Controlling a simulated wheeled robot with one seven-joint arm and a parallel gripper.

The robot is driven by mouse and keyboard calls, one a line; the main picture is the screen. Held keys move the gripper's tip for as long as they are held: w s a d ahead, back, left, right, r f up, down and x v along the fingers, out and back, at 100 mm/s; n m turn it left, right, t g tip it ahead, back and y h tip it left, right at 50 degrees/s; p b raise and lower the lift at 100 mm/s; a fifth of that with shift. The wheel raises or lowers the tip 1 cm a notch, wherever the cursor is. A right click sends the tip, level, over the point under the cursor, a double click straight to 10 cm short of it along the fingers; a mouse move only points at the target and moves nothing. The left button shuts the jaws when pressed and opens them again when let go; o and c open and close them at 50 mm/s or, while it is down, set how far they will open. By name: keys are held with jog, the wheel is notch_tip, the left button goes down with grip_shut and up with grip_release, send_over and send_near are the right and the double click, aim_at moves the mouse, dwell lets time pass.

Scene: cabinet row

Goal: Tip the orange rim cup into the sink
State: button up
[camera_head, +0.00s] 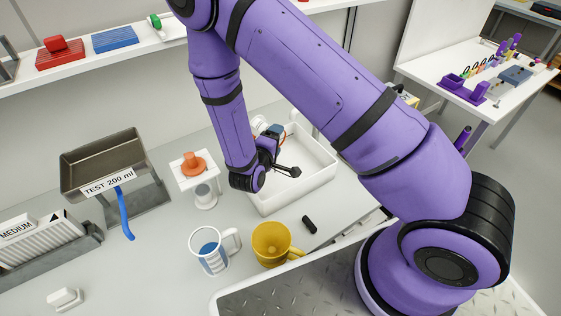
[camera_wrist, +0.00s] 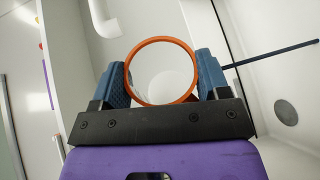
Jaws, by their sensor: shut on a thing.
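The orange rim cup (camera_wrist: 162,75) is white inside, and its round mouth faces the wrist camera. My gripper (camera_wrist: 165,78) has its two blue fingers against opposite sides of the cup. In the head view my gripper (camera_head: 270,130) is beyond my wrist, over the back left part of the sink, and the cup is mostly hidden there. The sink (camera_head: 307,165) is a white rectangular basin; in the wrist view its wall and floor show at the right with a grey round drain (camera_wrist: 286,112). I cannot tell the cup's exact tilt or whether it holds anything.
A white mug with blue (camera_head: 209,250) and a yellow mug (camera_head: 271,243) stand in front of the sink. A small black object (camera_head: 309,225) lies beside them. A white stand with an orange top (camera_head: 194,165) and a grey tray on a stand (camera_head: 103,165) are left.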

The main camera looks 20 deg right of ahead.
jog(key=shift+w+n+g, duration=0.25)
jog(key=shift+n+g, duration=0.15)
jog(key=shift+n, duration=0.1)
jog(key=shift+w+a+r+n+g, duration=0.4)
jog(key=shift+w+r+n, duration=0.1)
jog(key=shift+w+n, duration=0.2)
